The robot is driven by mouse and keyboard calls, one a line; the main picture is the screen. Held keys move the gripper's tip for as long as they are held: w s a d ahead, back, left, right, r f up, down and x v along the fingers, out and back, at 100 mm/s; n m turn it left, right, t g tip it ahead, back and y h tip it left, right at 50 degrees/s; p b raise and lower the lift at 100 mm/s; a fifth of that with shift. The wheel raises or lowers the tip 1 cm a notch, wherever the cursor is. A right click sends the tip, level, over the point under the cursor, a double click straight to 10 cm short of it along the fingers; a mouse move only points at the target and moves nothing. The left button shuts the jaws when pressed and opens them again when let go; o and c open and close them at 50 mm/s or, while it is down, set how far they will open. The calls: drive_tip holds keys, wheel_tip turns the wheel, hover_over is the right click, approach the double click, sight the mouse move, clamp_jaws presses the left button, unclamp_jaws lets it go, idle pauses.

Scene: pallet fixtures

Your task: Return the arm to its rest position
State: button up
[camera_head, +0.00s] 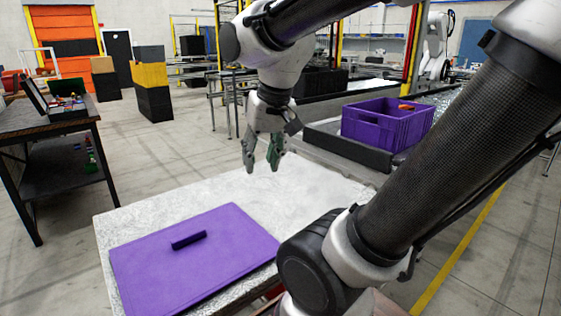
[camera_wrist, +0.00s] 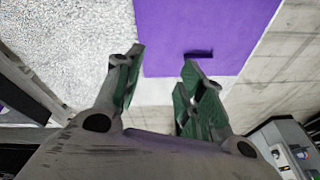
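My gripper (camera_head: 262,163) hangs from my arm above the far part of a light speckled table (camera_head: 300,190), fingers pointing down. In the wrist view my gripper (camera_wrist: 160,85) has its two green-padded fingers apart, with nothing between them. A flat purple lid or panel (camera_head: 160,270) with a dark purple bar-shaped handle (camera_head: 188,240) lies on the near left of the table, apart from the fingers. The purple panel (camera_wrist: 225,25) and its bar (camera_wrist: 199,54) also show in the wrist view, beyond the fingertips.
A purple crate (camera_head: 375,133) with something orange in it stands on a dark conveyor-like surface behind the table. A dark workbench (camera_head: 50,121) with small items is at the left. Stacked black and yellow boxes (camera_head: 150,75) stand behind. The floor between is clear.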

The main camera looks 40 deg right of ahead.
drive_tip(key=s+n, duration=0.1)
drive_tip(key=s+d+n, duration=0.1)
drive_tip(key=s, duration=0.1)
drive_tip(key=s+n, duration=0.1)
drive_tip(key=shift+s+d+n+t, duration=0.3)
drive_tip(key=shift+s+d+t, duration=0.1)
